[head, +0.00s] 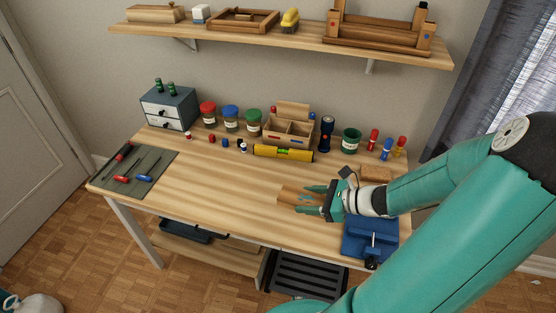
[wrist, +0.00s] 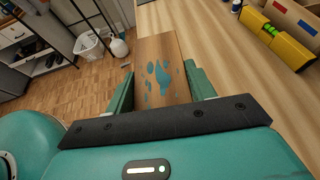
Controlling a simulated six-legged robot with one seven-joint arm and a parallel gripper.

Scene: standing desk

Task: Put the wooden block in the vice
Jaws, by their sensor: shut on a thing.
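The wooden block (head: 287,196) is brown with teal paint splotches and shows between my fingers near the front right of the desk. In the wrist view the block (wrist: 158,50) stretches out past the fingertips, with a finger along each side. My gripper (head: 303,198) is shut on it, pointing left. I cannot tell whether the block touches the desk or is just above it. The blue vice (head: 368,240) is at the front right corner of the desk, to the right of and nearer than my gripper. My arm hides some of the space beside it.
A yellow level (head: 283,152) lies behind my gripper, with a wooden organiser (head: 289,130) and several jars behind it. A brown block-like item (head: 377,173) lies by my wrist. A dark mat (head: 135,168) with screwdrivers is at the left. The desk's middle (head: 215,180) is clear.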

